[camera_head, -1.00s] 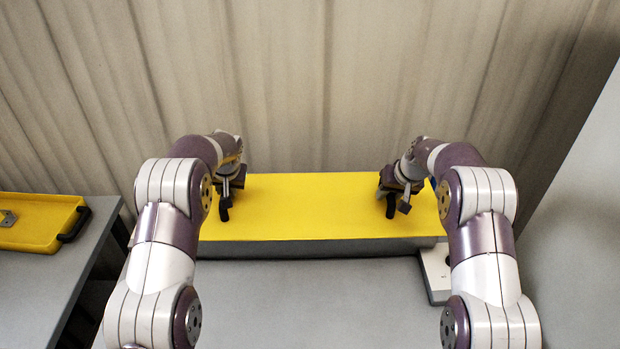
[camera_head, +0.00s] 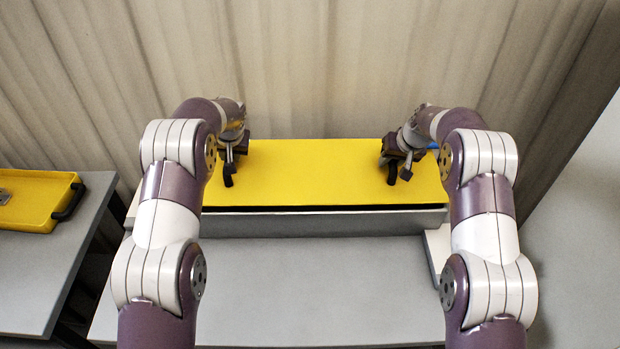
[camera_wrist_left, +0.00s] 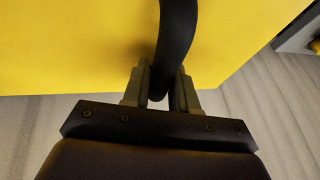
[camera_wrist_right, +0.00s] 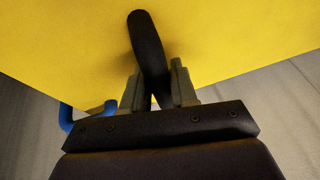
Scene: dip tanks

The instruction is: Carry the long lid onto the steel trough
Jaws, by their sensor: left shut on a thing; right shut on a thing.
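The long lid (camera_head: 310,175) is a flat yellow panel with two black handles. It lies lengthwise over the grey steel trough (camera_head: 330,223) at the back of the table. A dark gap shows between the lid's front edge and the trough's front wall; whether they touch anywhere I cannot tell. My left gripper (camera_head: 230,163) is shut on the left handle (camera_wrist_left: 177,35). My right gripper (camera_head: 398,163) is shut on the right handle (camera_wrist_right: 146,38). The lid looks about level. Most of the trough's inside is hidden under it.
A blue curved handle (camera_wrist_right: 67,117) shows beside the lid near my right gripper. A yellow tray (camera_head: 35,215) with a black handle stands on a side table (camera_head: 40,275) at left. The grey table (camera_head: 320,290) is clear in front of the trough. A pleated wall stands close behind.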

